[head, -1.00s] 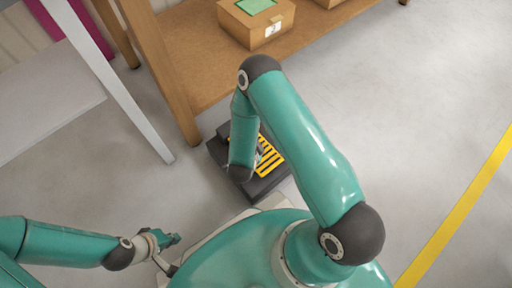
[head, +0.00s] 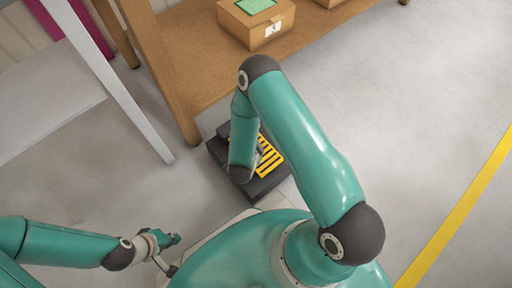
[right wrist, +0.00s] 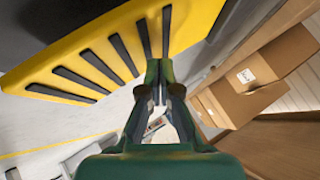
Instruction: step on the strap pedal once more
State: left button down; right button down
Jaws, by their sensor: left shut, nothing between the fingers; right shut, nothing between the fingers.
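The strap pedal, a yellow plate with black stripes (head: 270,160), sits in a dark housing (head: 263,187) on the floor in the head view. My right forearm reaches down over it and hides its left part. In the right wrist view the striped yellow plate (right wrist: 95,62) fills the upper left. My right gripper (right wrist: 158,68) is shut and empty, its fingertips at the plate's striped face; I cannot tell whether they touch or press it. My left gripper (head: 173,240) is shut and empty, low at the left, apart from the pedal.
A wooden bench (head: 185,100) with a cardboard box (head: 257,28) on its lower shelf stands behind the pedal. A white table leg (head: 120,90) is at the left. Cardboard boxes (right wrist: 262,72) show in the right wrist view. Floor at right is clear, with a yellow line (head: 455,215).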

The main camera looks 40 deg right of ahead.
jog(key=shift+f+b, duration=1.1)
jog(key=shift+f, duration=0.4)
dwell(1.1)
dwell(0.3)
jog(key=shift+r+p, duration=1.4)
jog(key=shift+r, duration=0.3)
notch_tip(320, 180, up, 5)
jog(key=p, duration=0.4)
